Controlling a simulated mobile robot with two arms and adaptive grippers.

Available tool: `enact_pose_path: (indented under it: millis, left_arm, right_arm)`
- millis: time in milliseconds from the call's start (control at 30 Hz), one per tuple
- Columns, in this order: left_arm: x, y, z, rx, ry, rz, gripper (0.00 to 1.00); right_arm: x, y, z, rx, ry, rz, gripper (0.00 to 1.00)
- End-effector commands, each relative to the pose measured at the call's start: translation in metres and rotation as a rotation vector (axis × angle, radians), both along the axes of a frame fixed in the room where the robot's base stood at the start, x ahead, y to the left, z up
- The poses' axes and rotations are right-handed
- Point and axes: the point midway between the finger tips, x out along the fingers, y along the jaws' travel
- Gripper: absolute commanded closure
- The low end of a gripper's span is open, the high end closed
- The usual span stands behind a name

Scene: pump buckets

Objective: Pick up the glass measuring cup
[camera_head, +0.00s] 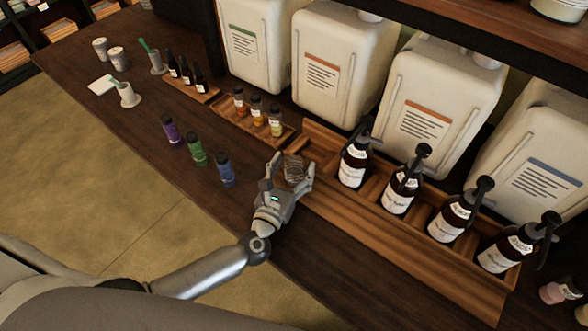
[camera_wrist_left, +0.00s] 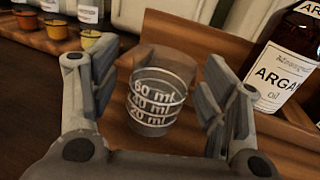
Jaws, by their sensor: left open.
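The glass measuring cup (camera_head: 295,168) is small and clear, with white markings that read 60, 40 and 20 ml in the left wrist view (camera_wrist_left: 153,100). My right gripper is not in view.
Brown pump bottles (camera_head: 354,160) stand in the wooden tray (camera_head: 400,258) at right; the ARGAN oil bottle (camera_wrist_left: 284,60) is nearest. Several small jars (camera_head: 257,110) sit in a rack behind. Purple, green and blue bottles (camera_head: 197,150) stand left of my gripper. White canisters (camera_head: 343,62) line the back.

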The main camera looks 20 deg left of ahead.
Motion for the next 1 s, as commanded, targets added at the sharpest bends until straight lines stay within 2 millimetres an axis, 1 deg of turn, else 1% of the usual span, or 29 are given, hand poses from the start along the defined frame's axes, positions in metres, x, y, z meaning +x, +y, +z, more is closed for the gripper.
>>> enact_pose_path:
  millis: [267,600,667,867,1000]
  left_arm:
    - [0.0026,-0.0006,-0.0007,-0.001,0.001,0.000,0.31]
    - [0.0025,-0.0004,-0.0005,0.000,0.001,0.000,0.74]
    - [0.0024,-0.0004,-0.0005,0.000,0.001,0.000,0.81]
    - [0.0025,-0.0004,0.0001,0.000,0.000,0.000,0.81]
    - [0.0027,-0.0004,0.0051,-0.001,0.000,0.001,0.81]
  right_arm:
    - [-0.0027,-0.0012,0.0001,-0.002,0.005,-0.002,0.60]
    - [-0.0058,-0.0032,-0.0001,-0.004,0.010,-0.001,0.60]
    - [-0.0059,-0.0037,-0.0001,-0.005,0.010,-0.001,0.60]
    - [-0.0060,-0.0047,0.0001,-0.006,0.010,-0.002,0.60]
    - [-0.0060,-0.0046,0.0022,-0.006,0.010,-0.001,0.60]
